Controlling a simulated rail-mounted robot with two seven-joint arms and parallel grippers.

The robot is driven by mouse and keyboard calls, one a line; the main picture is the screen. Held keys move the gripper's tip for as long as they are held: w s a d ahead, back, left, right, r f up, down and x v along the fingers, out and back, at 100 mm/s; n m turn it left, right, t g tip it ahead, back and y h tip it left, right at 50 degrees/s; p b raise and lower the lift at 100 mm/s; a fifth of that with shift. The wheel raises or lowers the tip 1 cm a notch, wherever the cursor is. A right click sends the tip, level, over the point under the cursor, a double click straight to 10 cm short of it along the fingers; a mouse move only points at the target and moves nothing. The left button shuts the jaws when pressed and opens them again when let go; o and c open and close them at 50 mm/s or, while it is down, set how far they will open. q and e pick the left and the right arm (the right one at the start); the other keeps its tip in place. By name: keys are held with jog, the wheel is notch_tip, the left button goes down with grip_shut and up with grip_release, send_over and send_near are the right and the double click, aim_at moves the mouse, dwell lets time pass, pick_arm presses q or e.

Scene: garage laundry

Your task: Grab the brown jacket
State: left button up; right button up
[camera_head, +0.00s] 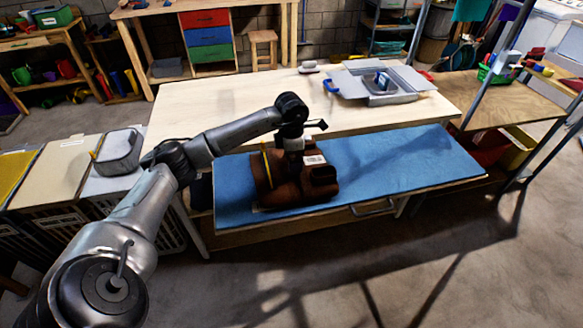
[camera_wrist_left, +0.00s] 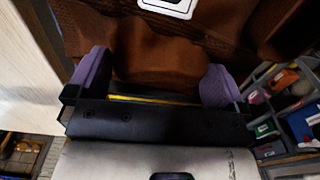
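The brown jacket (camera_head: 290,187) lies folded in a bulky heap on the left part of the blue mat (camera_head: 400,160). A pale label and a yellow strip show near its top. My left gripper (camera_head: 293,158) comes down onto the jacket from above in the head view. In the left wrist view, the purple fingertips of my left gripper (camera_wrist_left: 155,80) are wide apart, with brown cloth of the jacket (camera_wrist_left: 155,50) filling the space between and beyond them. I cannot tell whether the fingers touch the cloth. My right gripper is in neither view.
A pale wooden table (camera_head: 215,100) stands behind the blue surface, with a grey tray (camera_head: 400,80) at its right. A shelf with a green basket (camera_head: 490,75) is at the right. Lidded hampers (camera_head: 65,165) stand at the left. The floor in front is clear.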

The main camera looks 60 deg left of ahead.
pick_arm(q)
jog(key=c, duration=1.2)
jog(key=shift+c, duration=0.4)
jog(key=shift+r, duration=0.15)
